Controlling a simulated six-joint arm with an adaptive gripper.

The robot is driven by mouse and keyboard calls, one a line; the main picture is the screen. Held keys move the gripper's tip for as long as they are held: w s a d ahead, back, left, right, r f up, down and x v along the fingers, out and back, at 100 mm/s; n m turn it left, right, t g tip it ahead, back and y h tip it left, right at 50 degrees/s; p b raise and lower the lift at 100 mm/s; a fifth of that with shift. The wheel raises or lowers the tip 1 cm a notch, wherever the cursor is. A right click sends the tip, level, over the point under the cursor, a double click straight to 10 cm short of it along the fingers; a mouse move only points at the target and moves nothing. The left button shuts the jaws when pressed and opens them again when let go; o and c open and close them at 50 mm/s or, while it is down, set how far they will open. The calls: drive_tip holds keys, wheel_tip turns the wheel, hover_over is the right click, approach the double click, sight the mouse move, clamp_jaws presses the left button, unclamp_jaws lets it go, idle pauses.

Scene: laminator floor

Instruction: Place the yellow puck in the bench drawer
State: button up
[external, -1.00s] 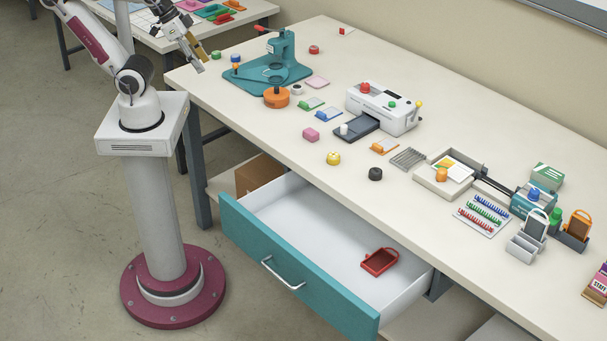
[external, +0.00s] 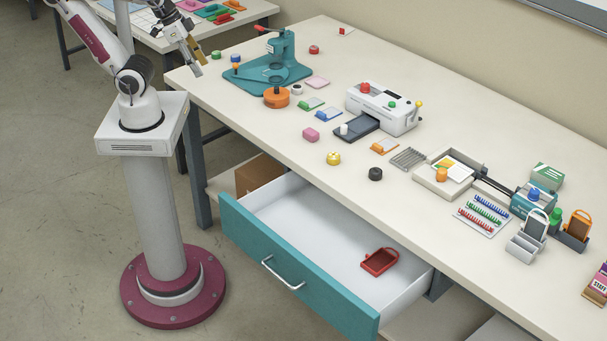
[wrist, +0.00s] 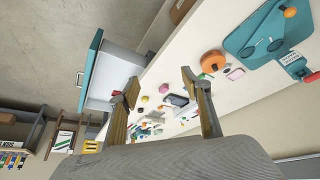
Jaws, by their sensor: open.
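The yellow puck (external: 333,158) lies flat on the bench top, between a pink block and a black puck, back from the bench's front edge. The bench drawer (external: 290,206) is pulled open below the bench; its teal front and white inside show. It also shows in the wrist view (wrist: 118,66). My gripper (external: 198,70) is up at the far left, above and beyond the bench's left end, well away from the puck. In the wrist view my gripper (wrist: 158,82) has its two fingers spread with nothing held between them.
A red tray (external: 380,262) lies in the drawer's right part; the rest of its floor is bare. A teal press (external: 268,72), an orange round piece (external: 276,97) and a white laminator (external: 383,109) stand on the bench. The black puck (external: 375,174) lies right of the yellow one.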

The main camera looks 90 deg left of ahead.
sight(334, 159)
drive_tip(key=w+d+f+m+g+h, duration=0.1)
drive_tip(key=w+d+f, duration=0.2)
drive_tip(key=w, duration=0.8)
drive_tip(key=w+d+f+m+g, duration=0.1)
drive_tip(key=w+d+f, duration=0.3)
drive_tip(key=w+f, duration=0.4)
drive_tip(key=w+d+f+m+g+h, duration=0.1)
drive_tip(key=w+d+f+m, duration=0.2)
drive_tip(key=w, duration=1.1)
drive_tip(key=shift+d+f+h, duration=0.15)
drive_tip(key=shift+f, duration=0.65)
drive_tip(key=shift+d+f+h, duration=0.15)
drive_tip(key=shift+f, duration=0.65)
drive_tip(key=shift+m, duration=0.7)
drive_tip(key=w, duration=0.3)
drive_tip(key=w+d, duration=0.1)
drive_tip(key=shift+w+d+f, duration=0.1)
drive_tip(key=shift+w+f, duration=0.15)
drive_tip(key=shift+w, duration=0.05)
drive_tip(key=w+m, duration=0.1)
drive_tip(key=w+r+t, duration=0.1)
drive_tip(key=w+r+m, duration=0.1)
drive_tip(key=shift+w+d+r+m+h, duration=0.2)
drive_tip(key=shift+w+d+m+h, duration=0.1)
drive_tip(key=shift+d+h, duration=0.1)
drive_tip(key=shift+f, duration=0.1)
drive_tip(key=shift+x, duration=1.2)
